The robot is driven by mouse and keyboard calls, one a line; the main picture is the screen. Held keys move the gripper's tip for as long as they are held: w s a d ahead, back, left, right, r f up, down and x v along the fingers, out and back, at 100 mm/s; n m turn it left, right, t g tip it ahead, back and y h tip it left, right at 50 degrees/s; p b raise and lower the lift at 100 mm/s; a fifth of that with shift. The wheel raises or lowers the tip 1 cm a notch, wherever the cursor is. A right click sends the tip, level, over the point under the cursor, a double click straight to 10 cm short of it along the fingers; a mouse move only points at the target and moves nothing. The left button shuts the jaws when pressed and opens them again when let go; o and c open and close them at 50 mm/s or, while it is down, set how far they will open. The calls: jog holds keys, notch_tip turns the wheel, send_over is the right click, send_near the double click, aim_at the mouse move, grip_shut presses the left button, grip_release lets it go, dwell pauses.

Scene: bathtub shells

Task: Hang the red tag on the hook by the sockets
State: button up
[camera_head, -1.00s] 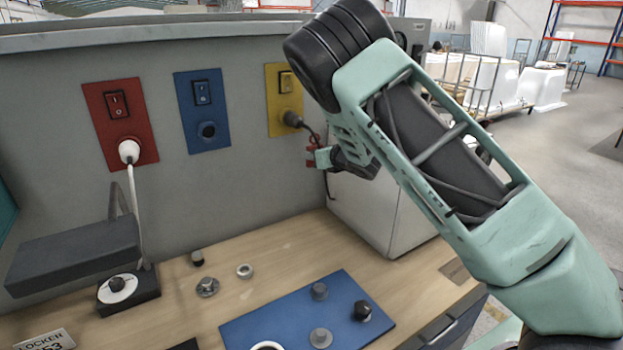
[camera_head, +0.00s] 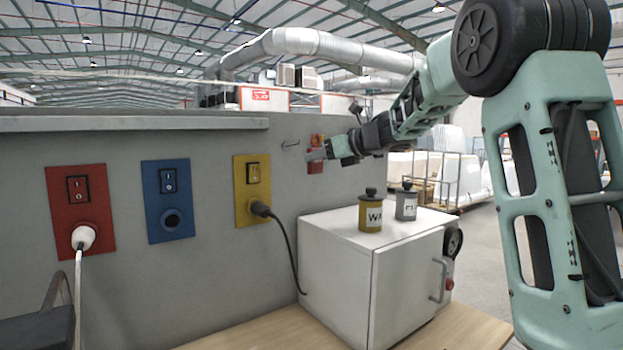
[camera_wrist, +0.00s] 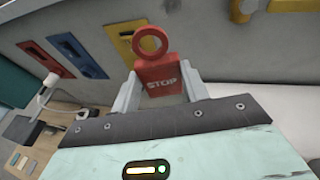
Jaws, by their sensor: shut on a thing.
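The red tag (camera_wrist: 158,73), marked STOP and with a ring at its top, shows in the wrist view. My gripper (camera_wrist: 160,92) is shut on its body, one finger on each side, and the ring sticks out beyond the fingers. In the head view my gripper (camera_head: 319,154) is near the grey wall, pointing left. Red shows above and below its fingertips, but the tag's outline is hard to make out there. The small metal hook (camera_head: 290,144) is on the wall, right of the yellow socket panel (camera_head: 246,176) and just left of my fingertips. The tag appears apart from the hook.
Red (camera_head: 81,211) and blue (camera_head: 168,200) socket panels are farther left. A black cable (camera_head: 290,250) hangs from the yellow panel. Below my gripper, a white cabinet (camera_head: 340,270) carries a yellow canister (camera_head: 371,214) and a grey canister (camera_head: 406,203).

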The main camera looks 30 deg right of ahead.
jog(key=shift+w+a+f+p, duration=0.1)
jog(key=shift+w+f+p, duration=0.45)
jog(key=shift+w, duration=1.35)
jog(key=shift+w+a+f+p, duration=0.15)
jog(key=shift+w+p, duration=0.7)
jog(key=shift+w, duration=1)
jog(key=shift+w+d+f+p, duration=0.1)
jog(key=shift+w+f+p, duration=0.45)
jog(key=shift+w, duration=1.35)
jog(key=shift+r, duration=0.15)
jog(key=o, duration=1.1)
jog(key=shift+c, duration=0.2)
